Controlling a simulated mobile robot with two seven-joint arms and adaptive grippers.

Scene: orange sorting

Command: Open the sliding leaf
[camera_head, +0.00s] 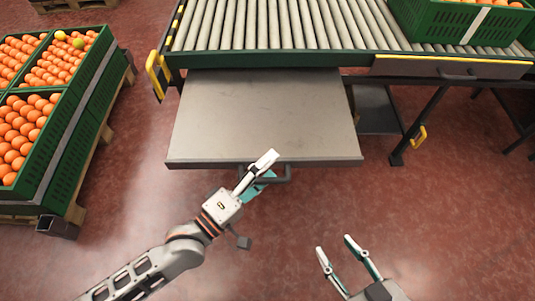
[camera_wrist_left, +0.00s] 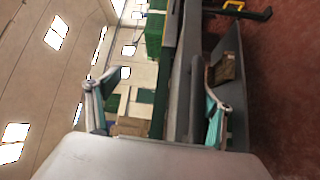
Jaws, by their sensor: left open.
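The grey sliding leaf (camera_head: 262,112) stands out from under the roller conveyor, a flat bare board over the floor. A dark bar handle (camera_head: 287,179) is on its front edge. My left gripper (camera_head: 269,167) is at that edge by the handle, its fingers apart. In the left wrist view, my left gripper (camera_wrist_left: 160,78) has its fingers wide apart, with the grey leaf edge (camera_wrist_left: 184,90) between them in the picture. I cannot tell whether they touch the handle. My right gripper (camera_head: 334,246) is open and empty over the floor, lower right of the leaf.
The roller conveyor (camera_head: 285,22) runs along the back, with a green crate (camera_head: 420,24) of oranges on it. A grey panel with a handle (camera_head: 450,68) is under its right part. Green crates of oranges (camera_head: 62,150) stand on a pallet at left. The floor in front is clear.

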